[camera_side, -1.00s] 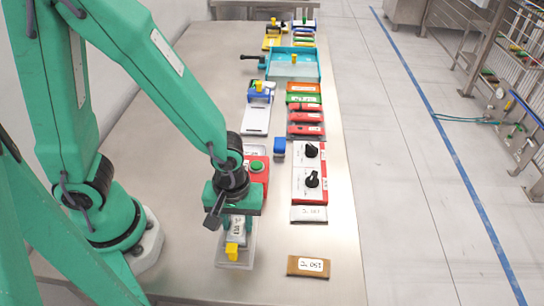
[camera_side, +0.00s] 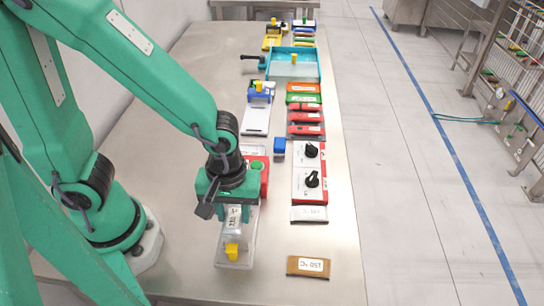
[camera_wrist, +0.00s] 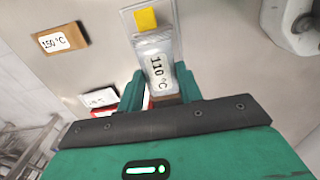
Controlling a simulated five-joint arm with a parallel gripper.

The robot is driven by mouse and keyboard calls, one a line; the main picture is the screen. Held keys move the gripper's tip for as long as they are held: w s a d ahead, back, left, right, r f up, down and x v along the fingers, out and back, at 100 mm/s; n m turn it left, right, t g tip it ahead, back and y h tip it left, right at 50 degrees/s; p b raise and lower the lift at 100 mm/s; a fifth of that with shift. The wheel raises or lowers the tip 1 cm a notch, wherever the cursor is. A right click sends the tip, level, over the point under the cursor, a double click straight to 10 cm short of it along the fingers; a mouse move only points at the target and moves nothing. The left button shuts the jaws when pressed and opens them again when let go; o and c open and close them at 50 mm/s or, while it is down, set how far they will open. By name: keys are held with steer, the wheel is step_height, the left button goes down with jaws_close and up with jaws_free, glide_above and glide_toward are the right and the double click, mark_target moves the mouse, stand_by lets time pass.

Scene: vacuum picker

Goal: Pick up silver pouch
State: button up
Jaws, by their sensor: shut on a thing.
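The silver pouch (camera_side: 234,217), with a white label, hangs in my gripper (camera_side: 229,203) in the side view. In the wrist view the pouch (camera_wrist: 157,62) reads "110 °C" and sits between the two green fingers of my gripper (camera_wrist: 160,90), which is shut on it. Its lower part is hidden between the fingers. The pouch is over a clear tray (camera_side: 249,232). The exact gap between pouch and tray cannot be told.
A yellow block (camera_side: 232,251) is at the tray's near end. A brown "150 °C" pouch (camera_side: 308,266) lies to the right, with a grey labelled pouch (camera_side: 309,214) farther back. A red box with a green button (camera_side: 257,167) stands just behind my gripper. Bare table lies left.

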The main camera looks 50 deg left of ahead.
steer(key=s+d+r, duration=0.4)
steer(key=s+r, duration=0.2)
steer(key=s, duration=0.3)
steer(key=shift+s+d+r, duration=0.2)
steer(key=shift+s+d, duration=0.05)
steer(key=shift+d, duration=0.1)
stand_by(0.6)
